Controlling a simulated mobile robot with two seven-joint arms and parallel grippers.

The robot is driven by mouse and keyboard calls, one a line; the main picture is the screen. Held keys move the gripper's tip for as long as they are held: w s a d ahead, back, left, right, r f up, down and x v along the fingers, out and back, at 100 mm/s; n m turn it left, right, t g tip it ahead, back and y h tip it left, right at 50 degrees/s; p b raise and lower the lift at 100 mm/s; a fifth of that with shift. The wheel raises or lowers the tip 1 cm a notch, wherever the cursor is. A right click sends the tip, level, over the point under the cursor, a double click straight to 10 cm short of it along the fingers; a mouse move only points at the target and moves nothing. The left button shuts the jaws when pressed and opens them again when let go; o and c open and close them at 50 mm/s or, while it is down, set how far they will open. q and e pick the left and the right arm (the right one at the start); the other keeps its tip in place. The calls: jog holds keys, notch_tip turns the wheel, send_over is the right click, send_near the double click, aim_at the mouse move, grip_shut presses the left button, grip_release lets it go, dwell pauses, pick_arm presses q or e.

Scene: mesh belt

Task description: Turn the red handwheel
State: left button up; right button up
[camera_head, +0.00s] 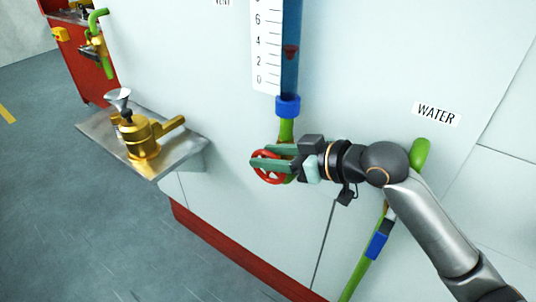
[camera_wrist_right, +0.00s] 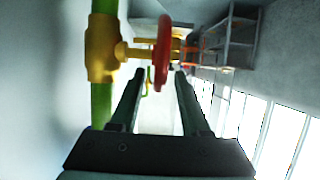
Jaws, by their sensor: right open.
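The red handwheel (camera_head: 268,178) is on the wall-side valve below the blue tube in the head view, partly covered by my right gripper's fingers. It also shows edge-on in the right wrist view (camera_wrist_right: 163,48), on a yellow valve body (camera_wrist_right: 101,50) on a green pipe. My right gripper (camera_head: 262,155) is open, its two green fingers reaching left across the wheel. In the right wrist view the wheel's lower edge lines up with the gap between the fingertips (camera_wrist_right: 159,73). Contact cannot be told. My left gripper is not in view.
A blue tube (camera_head: 290,65) with a white number scale (camera_head: 266,50) rises above the valve. A metal shelf (camera_head: 185,152) with a brass device (camera_head: 143,140) juts out at left. A green pipe (camera_head: 362,275) with a blue fitting runs under the WATER label (camera_head: 436,113).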

jog(key=shift+w+a+f, duration=0.15)
jog(key=shift+w+a, duration=0.05)
jog(key=shift+a, duration=0.05)
grip_shut()
dwell(0.5)
